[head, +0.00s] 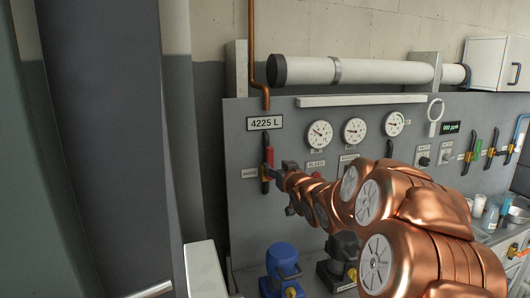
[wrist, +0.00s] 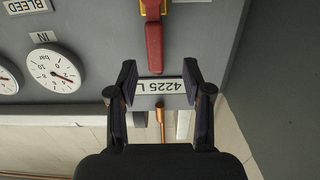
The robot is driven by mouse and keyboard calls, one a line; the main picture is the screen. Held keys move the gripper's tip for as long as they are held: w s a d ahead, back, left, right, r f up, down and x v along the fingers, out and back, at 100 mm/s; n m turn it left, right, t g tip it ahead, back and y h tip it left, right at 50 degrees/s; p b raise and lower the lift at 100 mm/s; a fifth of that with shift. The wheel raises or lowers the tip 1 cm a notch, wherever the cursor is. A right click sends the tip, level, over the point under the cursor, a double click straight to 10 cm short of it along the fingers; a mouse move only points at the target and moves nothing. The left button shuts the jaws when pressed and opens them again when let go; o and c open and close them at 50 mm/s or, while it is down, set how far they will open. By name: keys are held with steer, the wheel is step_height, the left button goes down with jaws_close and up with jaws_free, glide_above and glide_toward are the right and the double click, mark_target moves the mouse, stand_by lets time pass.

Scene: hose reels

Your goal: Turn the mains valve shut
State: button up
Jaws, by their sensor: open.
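The mains valve has a red lever handle (head: 269,155) on the grey panel, below the 4225 L display and beside a small label. The lever stands upright. In the wrist view, which is upside down, the red lever (wrist: 154,40) hangs from a yellow part at the top edge. My gripper (head: 267,170) is at the valve, its fingers partly covering it. In the wrist view my gripper (wrist: 160,72) is open, and the lever's free end shows between the fingertips. Neither finger visibly touches it. I cannot tell how deep the lever sits between them.
The 4225 L display (head: 265,123) and a copper pipe (head: 252,45) are above the valve. Gauges (head: 320,135) and a bleed label (wrist: 27,5) are beside it. A blue-topped device (head: 283,262) stands below. A dark upright (head: 110,150) is at the left.

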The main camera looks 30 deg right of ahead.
mark_target(271, 157)
steer(key=shift+t, duration=0.3)
steer(key=shift+d+r+p+x, duration=0.15)
steer(key=shift+p+x, duration=0.3)
steer(key=shift+x, duration=0.7)
steer(key=shift+d+r+p+x, duration=0.15)
steer(key=shift+p+x, duration=0.25)
steer(key=shift+x, duration=0.8)
steer(key=shift+d+r+p+x, duration=0.1)
steer(key=shift+r+p+x, duration=0.25)
steer(key=shift+x, duration=0.8)
steer(key=shift+w+d+f, duration=0.1)
steer(key=shift+w+f, duration=0.15)
steer(key=shift+w, duration=0.35)
jaws_close()
